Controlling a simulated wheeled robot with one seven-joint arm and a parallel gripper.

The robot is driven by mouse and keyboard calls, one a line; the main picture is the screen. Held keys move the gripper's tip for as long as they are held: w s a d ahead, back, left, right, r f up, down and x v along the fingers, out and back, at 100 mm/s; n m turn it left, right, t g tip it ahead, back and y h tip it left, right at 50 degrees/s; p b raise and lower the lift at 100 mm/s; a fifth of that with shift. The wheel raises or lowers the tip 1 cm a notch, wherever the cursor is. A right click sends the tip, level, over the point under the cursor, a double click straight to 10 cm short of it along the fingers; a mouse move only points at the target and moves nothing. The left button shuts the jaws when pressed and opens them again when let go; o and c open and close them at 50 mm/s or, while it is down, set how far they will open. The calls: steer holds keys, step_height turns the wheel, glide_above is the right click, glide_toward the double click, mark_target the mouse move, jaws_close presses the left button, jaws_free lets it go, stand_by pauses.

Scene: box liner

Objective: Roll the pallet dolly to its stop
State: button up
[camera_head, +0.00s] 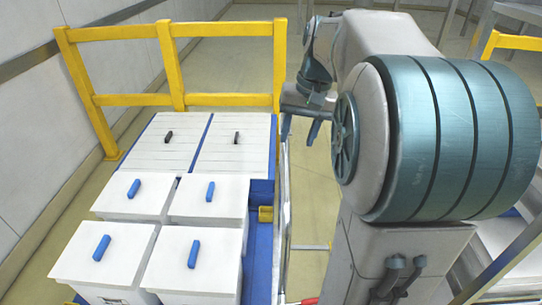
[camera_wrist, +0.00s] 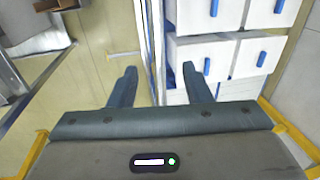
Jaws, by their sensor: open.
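A blue base (camera_head: 262,262) carries white boxes with blue handles (camera_head: 190,210), and I take it for the pallet dolly. Its wheels are hidden. The stop cannot be told for sure; a small yellow block (camera_head: 265,214) sits at the base's right side. My gripper (camera_head: 300,130) is open and empty, above and right of the boxes in the head view. In the wrist view my gripper (camera_wrist: 160,72) has its fingers apart, with a thin metal rail (camera_wrist: 152,45) showing between them and white boxes (camera_wrist: 188,62) to the right.
A pale wall (camera_head: 40,90) is at left. Bare floor (camera_head: 318,190) shows right of the metal rail. My arm hides much of the right side.

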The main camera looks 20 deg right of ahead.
mark_target(288, 174)
steer(key=f, duration=0.4)
steer(key=w+f, duration=0.1)
steer(key=f, duration=0.3)
steer(key=w+a+f+b, duration=0.1)
steer(key=f, duration=0.4)
jaws_close()
